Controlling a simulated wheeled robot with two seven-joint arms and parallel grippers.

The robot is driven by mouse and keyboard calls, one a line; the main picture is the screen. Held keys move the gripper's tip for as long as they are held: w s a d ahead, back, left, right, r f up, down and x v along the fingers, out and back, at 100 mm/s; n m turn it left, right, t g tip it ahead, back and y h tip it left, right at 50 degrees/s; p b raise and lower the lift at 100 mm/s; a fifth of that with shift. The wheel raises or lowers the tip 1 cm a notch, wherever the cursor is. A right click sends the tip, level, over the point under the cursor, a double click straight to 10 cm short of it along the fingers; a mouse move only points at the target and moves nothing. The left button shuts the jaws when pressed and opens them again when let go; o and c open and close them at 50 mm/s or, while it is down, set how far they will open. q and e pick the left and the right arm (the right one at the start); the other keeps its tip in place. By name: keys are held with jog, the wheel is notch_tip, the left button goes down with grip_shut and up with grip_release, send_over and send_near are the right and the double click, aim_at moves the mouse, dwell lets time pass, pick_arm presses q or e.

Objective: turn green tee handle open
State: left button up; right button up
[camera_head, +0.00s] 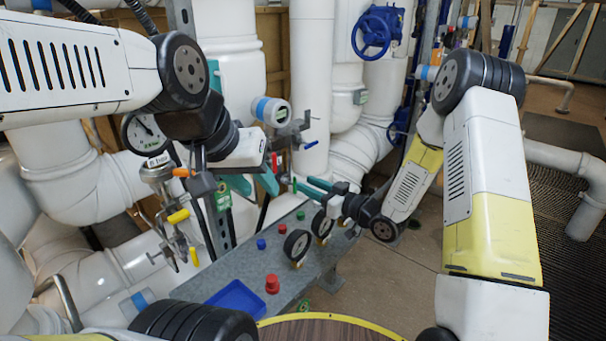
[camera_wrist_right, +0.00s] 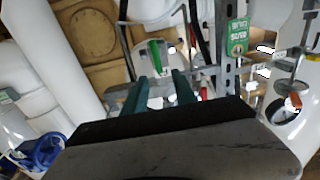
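The green tee handle (camera_wrist_right: 155,55) shows in the right wrist view as a short upright green bar, straight ahead between the teal fingertips. In the head view a small green piece (camera_head: 295,185) shows at the tips of my right gripper (camera_head: 308,187). In the right wrist view my right gripper (camera_wrist_right: 156,88) has its fingers apart, with a gap between them; whether they touch the handle I cannot tell. In the head view my left gripper (camera_head: 256,185) has its teal fingers spread and empty, left of the right gripper.
A grey panel (camera_head: 215,285) below carries coloured buttons, gauges and a blue tray (camera_head: 237,300). Yellow handles (camera_head: 178,216), an orange handle (camera_head: 183,172) and a pressure gauge (camera_head: 145,132) stand at left. A blue handwheel (camera_head: 376,32) is at the back. Large white pipes surround the grippers.

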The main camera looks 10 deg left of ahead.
aim_at(296, 179)
jog(key=x, duration=0.6)
grip_shut()
